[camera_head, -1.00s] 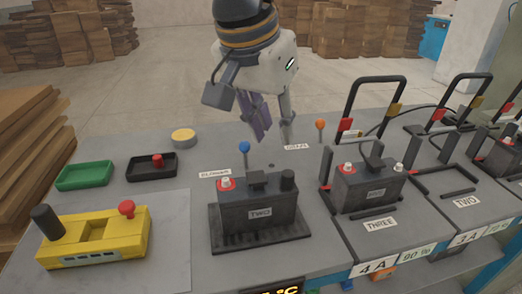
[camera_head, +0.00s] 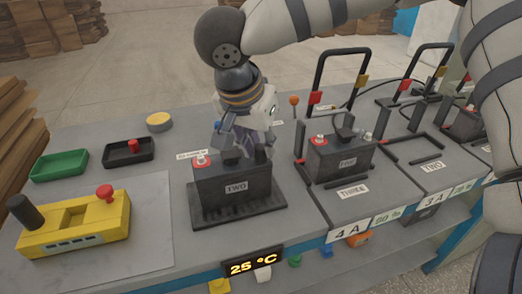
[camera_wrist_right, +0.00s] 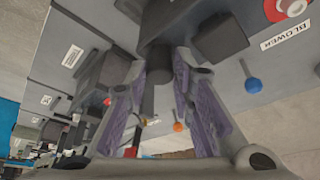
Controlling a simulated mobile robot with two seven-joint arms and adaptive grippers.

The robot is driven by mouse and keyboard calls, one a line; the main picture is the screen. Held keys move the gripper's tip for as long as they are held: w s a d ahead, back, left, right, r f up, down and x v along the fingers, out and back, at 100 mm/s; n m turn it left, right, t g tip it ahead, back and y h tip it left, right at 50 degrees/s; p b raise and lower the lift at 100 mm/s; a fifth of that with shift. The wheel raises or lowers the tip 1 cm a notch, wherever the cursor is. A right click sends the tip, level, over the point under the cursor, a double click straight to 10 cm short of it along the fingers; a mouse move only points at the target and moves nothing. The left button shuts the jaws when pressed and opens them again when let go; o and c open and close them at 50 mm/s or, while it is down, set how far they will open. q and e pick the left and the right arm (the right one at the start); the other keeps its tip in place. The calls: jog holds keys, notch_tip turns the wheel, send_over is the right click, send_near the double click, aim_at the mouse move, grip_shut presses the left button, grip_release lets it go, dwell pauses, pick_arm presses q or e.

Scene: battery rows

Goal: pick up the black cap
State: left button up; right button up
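In the head view my right gripper (camera_head: 246,150) comes down from above over the right end of this battery and hides most of the cap. In the right wrist view the fingers of my right gripper (camera_wrist_right: 163,75) stand apart, one on either side of the cap. I cannot tell whether they touch it. My left gripper is not in view.
The battery's middle block (camera_wrist_right: 220,38) stands close beside the cap. A red-and-white terminal (camera_head: 201,161) is at its left end. A blue knob (camera_wrist_right: 253,85) is behind. A yellow tester (camera_head: 75,225), green tray (camera_head: 60,165) and black tray (camera_head: 115,158) lie left; battery THREE (camera_head: 340,160) is right.

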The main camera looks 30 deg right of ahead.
dwell(0.3)
notch_tip(320, 180, up, 3)
jog(key=shift+w+f, duration=0.1)
jog(key=shift+c, duration=0.8)
jog(key=s+a+r, duration=0.7)
jog(key=s+r, duration=0.3)
jog(key=s, duration=0.2)
jog(key=shift+a, duration=0.25)
jog(key=shift+r, duration=0.1)
grip_shut()
jog(key=shift+r, duration=0.1)
jog(key=shift+r, duration=0.55)
jog(key=shift+r, duration=2.45)
